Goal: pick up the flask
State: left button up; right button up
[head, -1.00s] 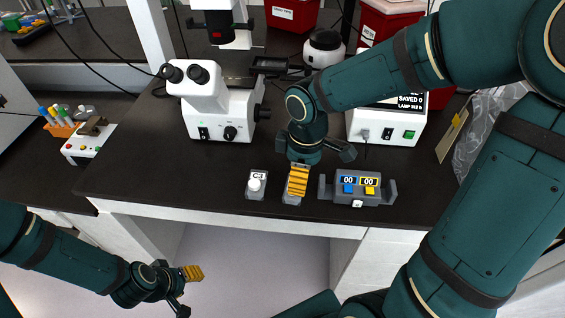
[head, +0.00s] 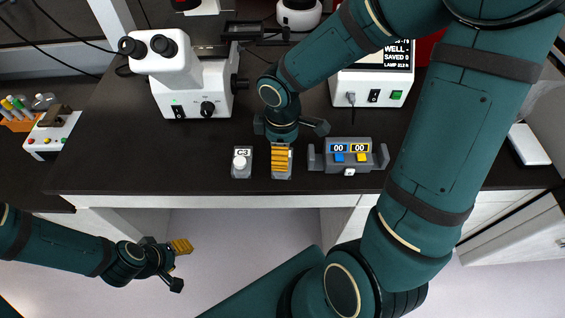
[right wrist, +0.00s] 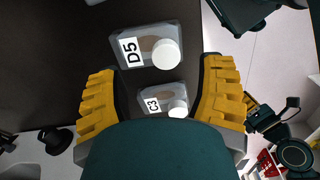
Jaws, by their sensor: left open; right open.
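A small clear flask labelled C3 with a white cap (head: 241,163) stands near the bench's front edge in the head view. It also shows in the right wrist view (right wrist: 164,101), between my right gripper's fingers. A second flask, labelled D5 (right wrist: 146,47), shows beyond the fingertips in that view; I cannot make it out in the head view. My right gripper (head: 283,158) is open with yellow ribbed fingers, just right of the C3 flask in the head view. It grips nothing. My left gripper (head: 181,266) is open and empty, low in front of the bench.
A grey holder with two "00" counters (head: 350,155) sits right of my right gripper. A white microscope (head: 185,80) stands behind the flask. A white box with a "WELL" display (head: 373,85) stands at the back right. Clear dark bench (head: 120,150) lies to the left.

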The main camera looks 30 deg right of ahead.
jog(key=f, duration=0.1)
jog(key=f+b, duration=0.1)
jog(key=f, duration=0.3)
jog(key=shift+s+a+b, duration=0.1)
jog(key=shift+s+b, duration=0.2)
jog(key=shift+s, duration=0.05)
grip_shut()
